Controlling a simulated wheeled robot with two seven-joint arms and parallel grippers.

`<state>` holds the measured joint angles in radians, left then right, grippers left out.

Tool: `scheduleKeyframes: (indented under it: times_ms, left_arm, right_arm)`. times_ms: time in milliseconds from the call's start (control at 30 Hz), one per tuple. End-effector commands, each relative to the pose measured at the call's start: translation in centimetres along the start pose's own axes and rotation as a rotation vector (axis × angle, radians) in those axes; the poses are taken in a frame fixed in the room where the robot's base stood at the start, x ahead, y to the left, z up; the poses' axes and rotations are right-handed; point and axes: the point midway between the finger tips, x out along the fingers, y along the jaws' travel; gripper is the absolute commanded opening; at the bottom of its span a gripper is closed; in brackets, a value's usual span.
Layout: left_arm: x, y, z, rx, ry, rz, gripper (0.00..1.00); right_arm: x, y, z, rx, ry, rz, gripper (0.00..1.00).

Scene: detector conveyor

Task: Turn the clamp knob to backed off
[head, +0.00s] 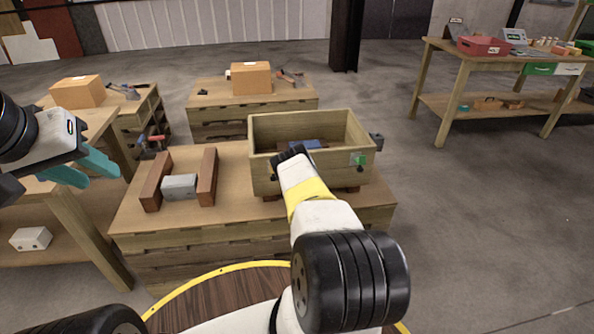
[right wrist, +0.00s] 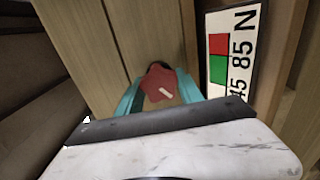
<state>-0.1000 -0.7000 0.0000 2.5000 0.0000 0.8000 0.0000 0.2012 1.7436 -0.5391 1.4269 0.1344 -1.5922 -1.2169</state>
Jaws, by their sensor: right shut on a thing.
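The clamp knob (right wrist: 160,84) is dark red with a short white mark, in the middle of the right wrist view. My right gripper (right wrist: 158,90) has its teal fingers shut on the knob, one on each side. A white plate (right wrist: 232,55) beside it has a red patch, a green patch and the printing "45 85 N". In the head view my right arm reaches to the front of an open wooden box (head: 262,172); the knob and fingertips are hidden there. My left gripper (head: 85,170) is open and empty at the left.
The box stands on a wooden bench (head: 235,222), with a blue thing (head: 306,145) inside and a green part (head: 357,159) on its front. Left of it a grey block (head: 180,187) lies between brown blocks. A shelf table (head: 440,45) stands at back right. Floor at right is clear.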

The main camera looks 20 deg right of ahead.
Motion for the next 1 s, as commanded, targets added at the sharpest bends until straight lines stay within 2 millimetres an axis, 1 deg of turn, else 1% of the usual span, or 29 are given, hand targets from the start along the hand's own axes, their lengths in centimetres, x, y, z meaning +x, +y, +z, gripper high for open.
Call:
scheduleKeyframes:
  times_ms: [67, 1000]
  left_arm:
    - [0.00, 0.00, 0.00, 0.000, 0.000, 0.000, 0.36]
    - [0.00, 0.00, 0.00, 0.000, 0.000, 0.000, 0.36]
  right_arm:
    - [-0.22, -0.33, 0.02, -0.073, 0.000, -0.007, 0.03]
    - [-0.21, -0.44, 0.17, -0.967, 0.002, -0.006, 0.03]
